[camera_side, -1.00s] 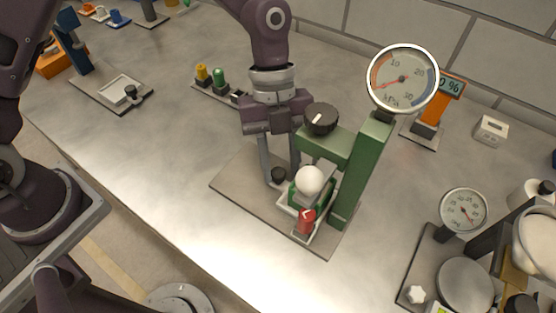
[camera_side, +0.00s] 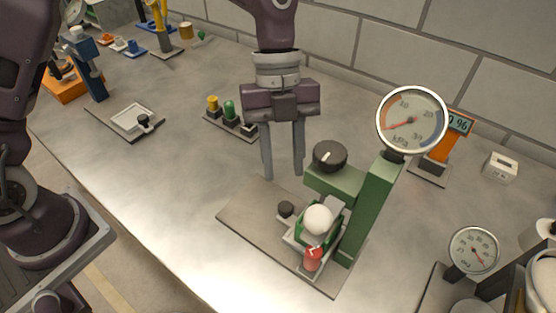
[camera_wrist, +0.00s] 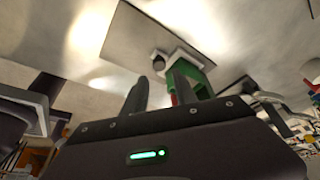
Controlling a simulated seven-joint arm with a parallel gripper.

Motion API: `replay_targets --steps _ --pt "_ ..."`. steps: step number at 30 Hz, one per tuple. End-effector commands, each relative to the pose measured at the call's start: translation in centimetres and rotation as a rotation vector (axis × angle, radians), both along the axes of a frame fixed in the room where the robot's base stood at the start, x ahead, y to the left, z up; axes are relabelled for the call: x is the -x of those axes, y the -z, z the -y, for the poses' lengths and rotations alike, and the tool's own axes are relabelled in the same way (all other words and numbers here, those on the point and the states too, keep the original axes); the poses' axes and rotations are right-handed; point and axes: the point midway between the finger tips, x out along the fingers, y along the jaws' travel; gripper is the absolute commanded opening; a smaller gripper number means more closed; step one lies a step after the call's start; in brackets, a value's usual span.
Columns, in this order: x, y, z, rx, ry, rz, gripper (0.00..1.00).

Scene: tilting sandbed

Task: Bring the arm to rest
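My gripper (camera_side: 283,176) hangs with its fingers pointing down above the table, behind the green press-like device (camera_side: 368,210) with a dial gauge. Its two fingers are parallel with a clear gap between them, and nothing is held. In the wrist view my gripper (camera_wrist: 160,92) shows both fingers apart, with the device's base plate (camera_wrist: 150,42) beyond them. The device carries a white ball (camera_side: 318,219), a red part (camera_side: 313,259) and a black knob (camera_side: 329,155). A small black knob (camera_side: 286,209) is on its plate, apart from the fingers.
A block with yellow and green buttons (camera_side: 230,116) stands behind and left of my gripper. A tray plate (camera_side: 128,120) lies farther left. An orange display stand (camera_side: 440,145) and another gauge (camera_side: 473,250) are at right. The table's front left is bare.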

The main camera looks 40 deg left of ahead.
Motion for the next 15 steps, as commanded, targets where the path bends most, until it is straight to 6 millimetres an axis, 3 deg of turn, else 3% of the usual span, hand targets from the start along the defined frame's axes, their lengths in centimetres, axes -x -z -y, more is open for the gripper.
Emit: replay_targets --steps 4,8,12,15 --pt "1.5 -4.1 -4.6 -0.173 -0.355 0.082 0.34" --pt "4.9 -8.8 -10.6 -0.280 -0.937 0.181 0.34" --pt "10.1 -12.0 -15.8 -0.200 -1.586 0.223 0.34" --pt "13.4 -12.6 -18.1 -0.068 -1.955 0.183 0.34"
